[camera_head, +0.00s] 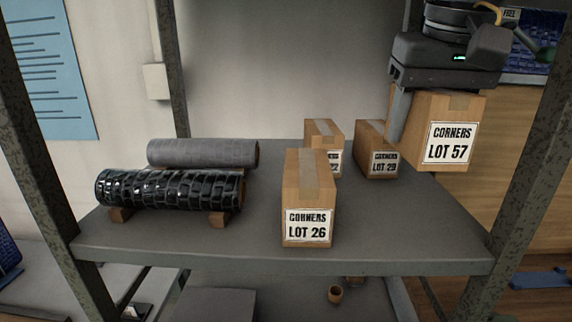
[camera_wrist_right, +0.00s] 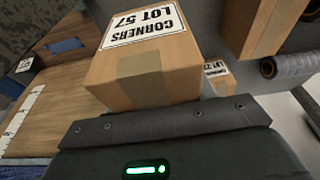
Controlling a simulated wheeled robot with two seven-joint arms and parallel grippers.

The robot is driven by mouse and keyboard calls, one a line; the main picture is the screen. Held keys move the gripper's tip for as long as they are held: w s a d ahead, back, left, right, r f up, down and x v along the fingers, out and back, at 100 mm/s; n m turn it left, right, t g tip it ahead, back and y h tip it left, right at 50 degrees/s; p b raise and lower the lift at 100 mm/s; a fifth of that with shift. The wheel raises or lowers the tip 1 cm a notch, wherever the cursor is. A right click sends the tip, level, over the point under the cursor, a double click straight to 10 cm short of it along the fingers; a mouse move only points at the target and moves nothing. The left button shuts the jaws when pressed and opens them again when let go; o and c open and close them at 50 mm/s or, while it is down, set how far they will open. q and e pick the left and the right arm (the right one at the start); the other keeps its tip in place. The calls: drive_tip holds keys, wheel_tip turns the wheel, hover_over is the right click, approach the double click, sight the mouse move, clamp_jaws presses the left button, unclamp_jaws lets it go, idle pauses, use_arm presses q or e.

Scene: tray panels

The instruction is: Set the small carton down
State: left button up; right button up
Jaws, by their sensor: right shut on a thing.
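The small carton (camera_head: 439,125) is brown cardboard with a white label reading CORNERS LOT 57. My right gripper (camera_head: 425,105) is shut on it from above, at the right of the head view. The carton looks to be held in the air near the shelf's right side; the gap beneath it cannot be judged exactly. It also fills the middle of the right wrist view (camera_wrist_right: 160,68), with the label toward the top. One finger shows on the carton's left side; the other is hidden. My left gripper is not in view.
The grey shelf (camera_head: 385,232) holds a carton LOT 26 (camera_head: 309,190) at the front, a LOT 29 carton (camera_head: 376,150) and another carton (camera_head: 323,133) behind. Two rolls, black (camera_head: 168,189) and grey (camera_head: 200,152), lie at left. Posts (camera_head: 515,180) bound the shelf. Its front right is bare.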

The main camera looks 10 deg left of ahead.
sight(422, 153)
drive_tip(key=shift+s+r, duration=0.3)
drive_tip(key=shift+s, duration=0.55)
drive_tip(key=shift+w+f, duration=0.1)
drive_tip(key=shift+f, duration=0.5)
drive_tip(key=b+x, duration=0.1)
drive_tip(key=x, duration=0.2)
drive_tip(key=shift+d+f, duration=0.1)
drive_tip(key=shift+f, duration=0.2)
drive_tip(key=shift+f+b, duration=0.35)
drive_tip(key=shift+f, duration=0.85)
wheel_tip(422, 153, down, 3)
drive_tip(key=shift+f+b, duration=0.1)
drive_tip(key=shift+b, duration=0.25)
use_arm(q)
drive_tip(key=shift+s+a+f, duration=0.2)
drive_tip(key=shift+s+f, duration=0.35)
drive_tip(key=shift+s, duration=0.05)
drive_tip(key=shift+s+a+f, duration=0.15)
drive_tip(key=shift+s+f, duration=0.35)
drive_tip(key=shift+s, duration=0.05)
